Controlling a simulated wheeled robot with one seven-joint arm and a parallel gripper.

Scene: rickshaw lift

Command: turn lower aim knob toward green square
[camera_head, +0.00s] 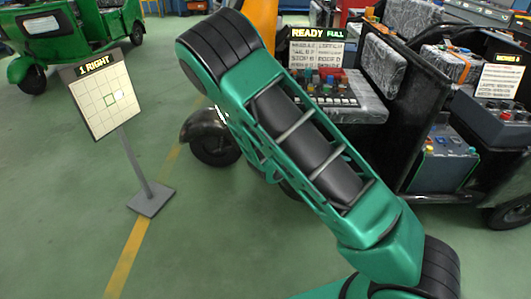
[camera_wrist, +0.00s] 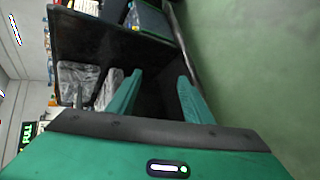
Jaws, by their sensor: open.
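A board on a stand (camera_head: 98,95) at the left of the head view reads "1 RIGHT". Its pale grid has a green-outlined square (camera_head: 109,101) with a white square (camera_head: 118,95) just right and above. Several small coloured knobs sit on a console (camera_head: 345,99) under a "READY FULL" display, and more on a blue box (camera_head: 447,158) lower right. I cannot tell which is the lower aim knob. My gripper (camera_wrist: 159,77) is open and empty in the wrist view, facing the rickshaw's dark panel; no knob shows between its fingers. It is not visible in the head view.
The black rickshaw (camera_head: 410,115) with plastic-wrapped seats fills the right. A grey control box (camera_head: 490,125) stands at far right. A green rickshaw (camera_head: 85,30) is at the back left. My arm hides part of the middle. The green floor is clear at lower left.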

